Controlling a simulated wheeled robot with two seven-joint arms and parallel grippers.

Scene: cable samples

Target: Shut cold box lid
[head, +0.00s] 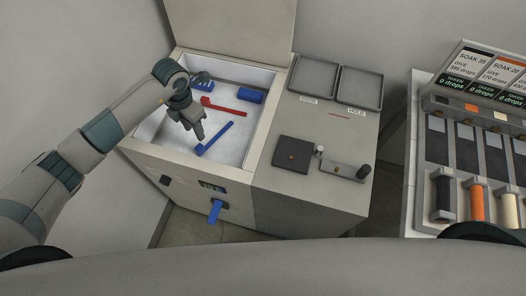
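The cold box (262,160) stands in the middle left of the head view. Its lid (232,24) is raised at the back, standing up from the rear edge. My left gripper (199,136) hangs over the open box, fingers pointing down, apart from the lid. I see nothing in its fingers, but whether they are open or shut is too small to tell. In the white interior lie a red bar-shaped item (222,107), a blue bar (214,138) and a blue block (251,96). My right gripper is out of view.
A counter (330,205) joins the box on the right, with two grey trays (313,76) (359,88), a dark square plate (293,155) and a lever-like fixture (344,171). A blue tab (215,211) hangs on the box front. A rack with rolls (477,203) stands far right.

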